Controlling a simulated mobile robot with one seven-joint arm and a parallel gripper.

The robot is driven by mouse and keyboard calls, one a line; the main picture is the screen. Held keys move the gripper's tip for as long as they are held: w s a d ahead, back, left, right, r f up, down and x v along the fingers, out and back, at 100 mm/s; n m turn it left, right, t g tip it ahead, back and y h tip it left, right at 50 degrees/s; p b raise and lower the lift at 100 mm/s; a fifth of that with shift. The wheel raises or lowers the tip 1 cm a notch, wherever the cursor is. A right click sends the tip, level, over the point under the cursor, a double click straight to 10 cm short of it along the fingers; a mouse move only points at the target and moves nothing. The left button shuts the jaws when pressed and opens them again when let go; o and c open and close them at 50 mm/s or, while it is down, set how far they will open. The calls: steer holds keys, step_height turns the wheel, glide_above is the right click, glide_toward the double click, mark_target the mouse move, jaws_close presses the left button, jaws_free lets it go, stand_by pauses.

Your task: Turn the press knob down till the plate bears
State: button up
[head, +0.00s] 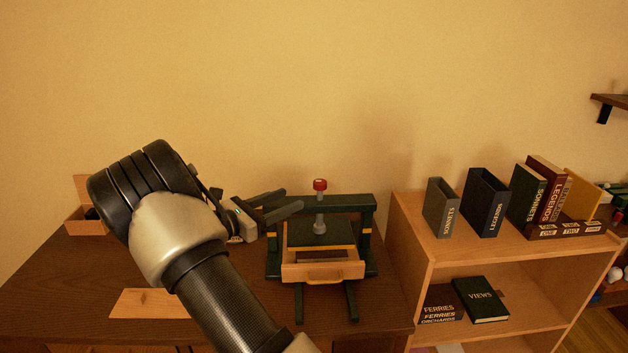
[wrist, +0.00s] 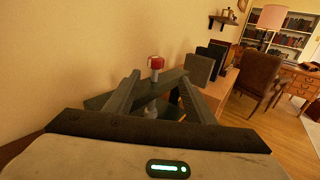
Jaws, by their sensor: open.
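The press is a dark green frame (head: 345,203) standing on the brown desk. Its red knob (head: 320,185) tops a grey screw that passes through the crossbar. A dark plate (head: 340,234) sits below the crossbar, above a light wooden drawer-like box (head: 323,271); I cannot tell whether they touch. My gripper (head: 292,200) is open and empty, just left of the knob in the head view. In the wrist view, the red knob (wrist: 156,63) shows beyond and between the two fingers (wrist: 153,85), apart from them.
A wooden shelf unit (head: 408,222) stands right of the press, with slipcases (head: 487,203) and upright books (head: 540,190) on top. More books (head: 482,298) lie on its lower shelf. A small wooden box (head: 85,222) is at the desk's far left. The wall is close behind.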

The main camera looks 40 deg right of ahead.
mark_target(325, 181)
steer(key=shift+n, duration=0.3)
steer(key=w+d, duration=0.1)
steer(key=d, duration=0.4)
steer(key=w+d, duration=0.1)
steer(key=d, duration=0.5)
steer(key=w+d+b, duration=0.1)
steer(key=d, duration=0.5)
steer(key=shift+f, duration=0.15)
steer(key=c, duration=1.1)
steer(key=shift+s+m+g+h, duration=0.15)
steer(key=shift+m+g, duration=0.3)
steer(key=shift+g, duration=0.1)
steer(key=shift+s+m+g+h, duration=0.1)
steer(key=shift+m+g+h, duration=0.05)
steer(key=shift+m+g, duration=0.35)
steer(key=shift+o, duration=0.3)
steer(key=m+g, duration=0.1)
steer(key=g, duration=0.1)
steer(key=s+m+g, duration=0.1)
steer(key=shift+g+b, duration=0.3)
steer(key=shift+g, duration=0.05)
steer(key=shift+s+m+g+y, duration=0.1)
steer(key=shift+m+g+y, duration=0.3)
steer(key=shift+g, duration=0.1)
